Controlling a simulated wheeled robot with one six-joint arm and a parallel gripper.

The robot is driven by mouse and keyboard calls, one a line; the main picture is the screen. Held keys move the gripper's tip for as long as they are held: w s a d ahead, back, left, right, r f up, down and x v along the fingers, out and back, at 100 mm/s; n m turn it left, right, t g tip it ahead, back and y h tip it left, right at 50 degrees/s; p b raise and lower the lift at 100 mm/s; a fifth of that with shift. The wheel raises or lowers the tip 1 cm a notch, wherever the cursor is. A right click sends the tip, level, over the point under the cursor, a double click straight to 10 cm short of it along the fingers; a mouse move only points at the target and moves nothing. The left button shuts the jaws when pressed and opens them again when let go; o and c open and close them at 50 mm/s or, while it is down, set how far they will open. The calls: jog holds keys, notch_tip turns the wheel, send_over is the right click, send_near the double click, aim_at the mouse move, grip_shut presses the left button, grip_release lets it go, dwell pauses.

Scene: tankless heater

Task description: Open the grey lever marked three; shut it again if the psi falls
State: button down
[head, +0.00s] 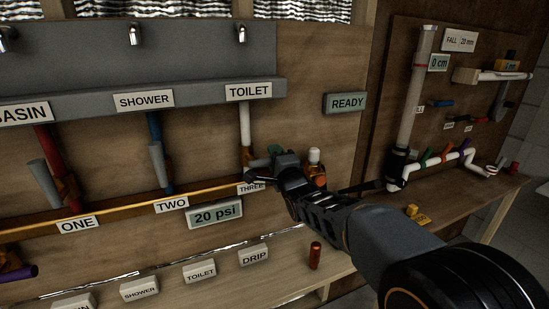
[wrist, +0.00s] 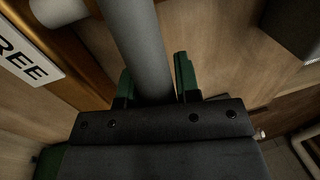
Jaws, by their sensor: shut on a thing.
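The grey lever (wrist: 140,45) runs between the two green fingers of my gripper (wrist: 154,72) in the wrist view, and the gripper is shut on it. In the head view my gripper (head: 265,163) is at the valve below the white TOILET pipe (head: 246,125), by the THREE label (head: 252,187). It hides most of lever three there, so its exact angle is unclear. The pressure display (head: 215,214) reads 20 psi. A sign to the right reads READY (head: 347,103).
Grey levers one (head: 43,183) and two (head: 158,166) stand nearly upright to the left. A white-topped fitting (head: 314,160) is close right of my gripper. A red-brown cylinder (head: 315,256) stands on the bench below. Another pipe board (head: 465,95) is at right.

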jog(key=shift+f, duration=0.35)
jog(key=c, duration=1.2)
grip_release()
jog(key=shift+s, duration=0.1)
jog(key=shift+c, duration=0.2)
jog(key=shift+o, duration=0.7)
jog(key=shift+s+r, duration=0.15)
jog(key=shift+o, duration=1.4)
jog(key=shift+r, duration=0.15)
jog(key=b+v, duration=0.1)
jog(key=v, duration=1.2)
jog(key=shift+s+d+b, duration=0.2)
jog(key=shift+s+b, duration=0.1)
